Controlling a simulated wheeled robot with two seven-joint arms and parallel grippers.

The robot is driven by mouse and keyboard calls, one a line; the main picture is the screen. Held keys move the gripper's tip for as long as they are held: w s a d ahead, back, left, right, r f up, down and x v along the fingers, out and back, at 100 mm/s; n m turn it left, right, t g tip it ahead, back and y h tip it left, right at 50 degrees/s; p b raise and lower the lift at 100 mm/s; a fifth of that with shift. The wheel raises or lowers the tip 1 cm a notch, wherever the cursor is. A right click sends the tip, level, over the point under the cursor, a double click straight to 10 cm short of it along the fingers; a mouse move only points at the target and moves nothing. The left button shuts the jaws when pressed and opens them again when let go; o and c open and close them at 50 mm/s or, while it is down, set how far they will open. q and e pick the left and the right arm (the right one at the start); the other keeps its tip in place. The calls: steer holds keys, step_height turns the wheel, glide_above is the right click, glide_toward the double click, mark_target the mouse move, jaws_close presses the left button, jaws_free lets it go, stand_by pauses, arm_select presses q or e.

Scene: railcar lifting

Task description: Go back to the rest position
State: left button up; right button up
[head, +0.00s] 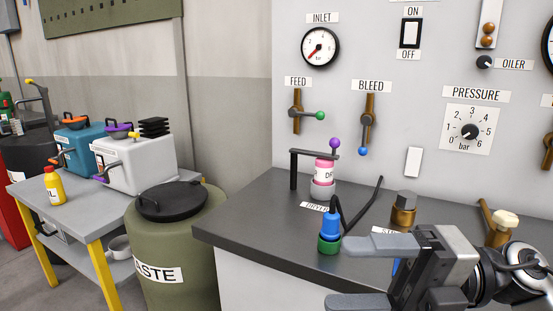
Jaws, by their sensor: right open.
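My right gripper (350,273) comes in at the lower right of the head view. Its two grey fingers point left and stand apart, with nothing seen between them. The upper finger is close in the picture to a blue and green fitting (329,232) on the dark counter (268,226); I cannot tell whether they touch. A dark hose runs up from that fitting. A small blue part shows beside the finger, partly hidden. My left gripper is not in view.
The panel behind the counter carries an inlet gauge (320,47), a feed valve (297,113), a bleed valve (367,122) and a pressure knob (469,131). A pink canister (324,172) and brass fittings (403,209) stand on the counter. A green waste drum (176,240) and a cart (92,201) are left.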

steer(key=w+d+f+m+t+h, duration=0.25)
steer(key=f+m+t+h, duration=0.25)
steer(key=f+m+t, duration=0.65)
steer(key=w+d+f+m+t+h, duration=0.2)
steer(key=w+f+m+t+h, duration=0.35)
steer(key=m, duration=1.15)
steer(key=s+f+m+g+h, duration=0.5)
steer(key=s+f, duration=0.7)
steer(key=f, duration=0.5)
steer(key=shift+s+a+f+m+g, duration=0.2)
steer(key=shift+m+g, duration=0.3)
steer(key=shift+m, duration=0.55)
